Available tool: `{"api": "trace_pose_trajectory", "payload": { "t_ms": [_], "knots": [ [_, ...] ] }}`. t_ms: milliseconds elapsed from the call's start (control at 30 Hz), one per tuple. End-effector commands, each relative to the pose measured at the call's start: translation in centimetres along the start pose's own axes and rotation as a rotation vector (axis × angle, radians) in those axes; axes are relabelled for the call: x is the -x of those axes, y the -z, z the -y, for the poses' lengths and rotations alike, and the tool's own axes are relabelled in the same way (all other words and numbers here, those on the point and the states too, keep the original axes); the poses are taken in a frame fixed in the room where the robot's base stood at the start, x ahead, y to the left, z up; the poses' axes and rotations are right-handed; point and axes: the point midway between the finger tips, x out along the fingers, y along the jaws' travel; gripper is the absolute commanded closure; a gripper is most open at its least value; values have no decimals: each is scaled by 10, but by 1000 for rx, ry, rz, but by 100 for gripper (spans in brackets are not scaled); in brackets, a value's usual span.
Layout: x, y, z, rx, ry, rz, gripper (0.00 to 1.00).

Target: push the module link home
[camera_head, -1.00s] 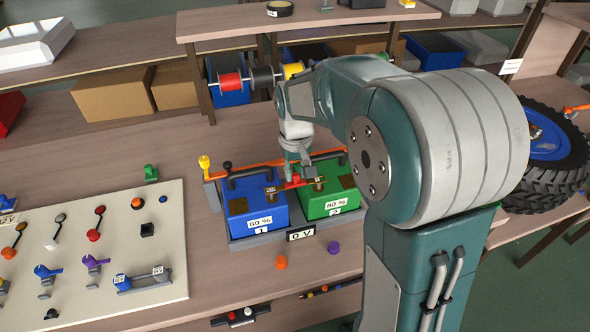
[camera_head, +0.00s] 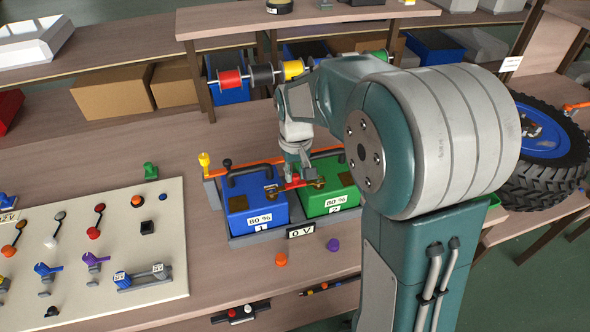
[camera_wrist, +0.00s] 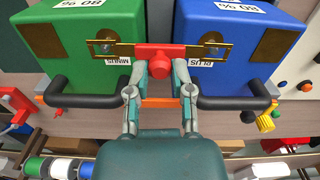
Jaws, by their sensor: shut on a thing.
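The module link, a brass bar with a red handle (camera_wrist: 158,55), lies across the gap between the green module (camera_wrist: 60,40) and the blue module (camera_wrist: 250,40) in the wrist view. Its ends overlap the terminals marked MINUS on green and PLUS on blue. My gripper (camera_wrist: 160,72) is shut on the red handle. In the head view the link's red part (camera_head: 291,182) shows between the blue module (camera_head: 255,215) at left and the green module (camera_head: 328,203) at right, with my gripper (camera_head: 299,171) above it. I cannot tell whether the bar sits fully down.
Both modules have black handles and stand in a grey tray with a "0 V" label (camera_head: 301,231). An orange knob (camera_head: 281,259) and a purple knob (camera_head: 333,245) are in front. A switch panel (camera_head: 100,215) lies left. Wire spools (camera_head: 262,76) hang behind.

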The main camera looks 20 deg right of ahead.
Motion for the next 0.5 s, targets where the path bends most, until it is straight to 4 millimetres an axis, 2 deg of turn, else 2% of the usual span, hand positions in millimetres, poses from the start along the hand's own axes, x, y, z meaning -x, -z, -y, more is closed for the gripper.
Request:
{"api": "trace_pose_trajectory", "payload": {
  "t_ms": [500],
  "knots": [
    [-14,0,0,0,0,0,100]
  ]
}}
